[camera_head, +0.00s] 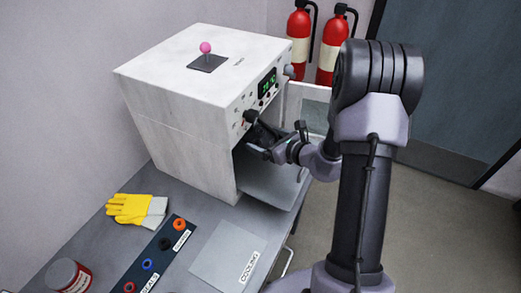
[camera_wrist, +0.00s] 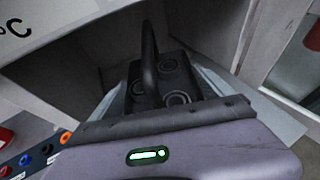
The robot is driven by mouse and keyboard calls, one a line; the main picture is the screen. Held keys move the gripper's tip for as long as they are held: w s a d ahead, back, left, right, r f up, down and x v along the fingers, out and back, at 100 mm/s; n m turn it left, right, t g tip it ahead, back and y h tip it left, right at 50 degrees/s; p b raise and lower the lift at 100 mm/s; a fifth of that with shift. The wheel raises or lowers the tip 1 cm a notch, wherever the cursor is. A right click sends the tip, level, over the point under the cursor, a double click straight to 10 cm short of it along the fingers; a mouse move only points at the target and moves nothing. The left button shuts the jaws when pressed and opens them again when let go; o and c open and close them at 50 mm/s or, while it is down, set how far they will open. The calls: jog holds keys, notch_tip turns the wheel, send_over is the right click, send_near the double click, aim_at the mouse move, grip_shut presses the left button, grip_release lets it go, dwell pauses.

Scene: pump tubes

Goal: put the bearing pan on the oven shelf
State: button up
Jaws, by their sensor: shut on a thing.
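The white oven (camera_head: 195,120) stands on the bench with its front open. My gripper (camera_head: 262,142) is at the upper part of the oven mouth, shut on the bearing pan. In the wrist view the dark pan (camera_wrist: 133,101) holds several ring-shaped bearings (camera_wrist: 176,98), and its arched handle (camera_wrist: 149,50) rises toward the camera. My gripper body covers the pan's near side, and its fingertips are hidden. A pale grey plate, seemingly the oven shelf (camera_head: 268,188), lies below my gripper. I cannot tell whether the pan touches it.
The oven door (camera_head: 308,108) is swung open to the right, close to my arm. A cooling plate (camera_head: 222,250), a dark strip with coloured rings (camera_head: 158,258), yellow gloves (camera_head: 130,208) and a red can (camera_head: 68,276) are on the bench. Fire extinguishers (camera_head: 333,48) hang behind.

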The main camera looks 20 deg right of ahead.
aim_at(266, 165)
notch_tip(266, 165, down, 10)
jog(key=b, duration=0.4)
jog(key=shift+s+d, duration=0.1)
jog(key=shift+r, duration=0.1)
jog(key=o, duration=1.5)
jog(key=shift+f, duration=0.2)
jog(key=shift+o, duration=0.5)
jog(key=shift+s+r, duration=0.2)
jog(key=shift+r, duration=0.2)
jog(key=p+v, duration=0.3)
jog(key=v, duration=0.8)
jog(key=shift+s, duration=0.25)
